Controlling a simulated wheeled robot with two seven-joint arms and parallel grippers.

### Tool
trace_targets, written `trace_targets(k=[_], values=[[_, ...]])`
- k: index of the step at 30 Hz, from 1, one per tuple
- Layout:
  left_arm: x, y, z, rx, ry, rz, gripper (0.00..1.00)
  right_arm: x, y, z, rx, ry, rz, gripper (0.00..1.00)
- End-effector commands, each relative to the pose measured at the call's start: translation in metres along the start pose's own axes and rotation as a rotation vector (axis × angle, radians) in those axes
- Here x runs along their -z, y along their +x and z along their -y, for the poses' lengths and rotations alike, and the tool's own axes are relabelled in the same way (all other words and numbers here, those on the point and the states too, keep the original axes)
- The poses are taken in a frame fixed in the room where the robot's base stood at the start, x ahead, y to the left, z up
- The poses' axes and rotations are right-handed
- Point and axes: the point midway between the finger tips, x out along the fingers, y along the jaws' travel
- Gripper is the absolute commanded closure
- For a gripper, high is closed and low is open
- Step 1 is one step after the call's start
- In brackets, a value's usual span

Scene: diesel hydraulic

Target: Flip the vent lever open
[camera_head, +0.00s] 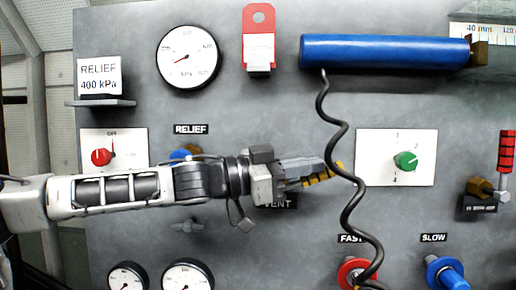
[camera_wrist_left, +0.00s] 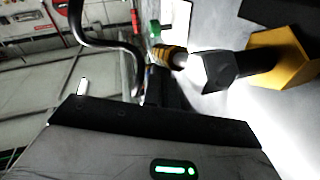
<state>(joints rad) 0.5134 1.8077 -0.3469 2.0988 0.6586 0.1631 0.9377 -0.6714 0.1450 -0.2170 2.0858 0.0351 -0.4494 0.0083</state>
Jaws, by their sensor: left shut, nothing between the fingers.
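The vent lever has a yellow-and-black striped handle (camera_head: 322,177) that shows just past and below the fingers of my left gripper (camera_head: 312,167) in the head view. The VENT label (camera_head: 280,203) is partly hidden below the gripper. In the left wrist view the lever's yellow hexagonal fitting (camera_wrist_left: 284,58) is at the upper right, with a dark stem and the striped grip (camera_wrist_left: 174,57) pointing left. My left gripper is shut with nothing held, close alongside the lever. I cannot tell whether they touch. My right gripper is not in view.
A black coiled cord (camera_head: 348,205) hangs from the blue cylinder (camera_head: 385,51), just right of the fingers. A green knob (camera_head: 405,161) is farther right. Red (camera_head: 354,272) and blue (camera_head: 444,272) knobs are below. Gauges (camera_head: 188,57) and a red selector (camera_head: 101,157) are left.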

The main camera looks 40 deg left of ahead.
Motion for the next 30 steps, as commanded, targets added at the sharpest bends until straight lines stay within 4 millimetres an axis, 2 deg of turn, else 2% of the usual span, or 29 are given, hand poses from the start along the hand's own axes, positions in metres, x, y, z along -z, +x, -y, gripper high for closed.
trace_targets(k=[1,5,13,30], values=[[0.006,0.001,0.001,-0.006,0.007,0.029,1.0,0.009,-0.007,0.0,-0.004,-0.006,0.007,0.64],[0.001,0.001,-0.003,-0.02,0.019,0.074,1.0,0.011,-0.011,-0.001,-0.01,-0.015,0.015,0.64],[-0.007,0.001,-0.007,-0.026,0.025,0.093,1.0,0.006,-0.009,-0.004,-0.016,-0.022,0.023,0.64],[-0.01,0.002,-0.008,-0.026,0.026,0.092,1.0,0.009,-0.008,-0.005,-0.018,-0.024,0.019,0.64]])
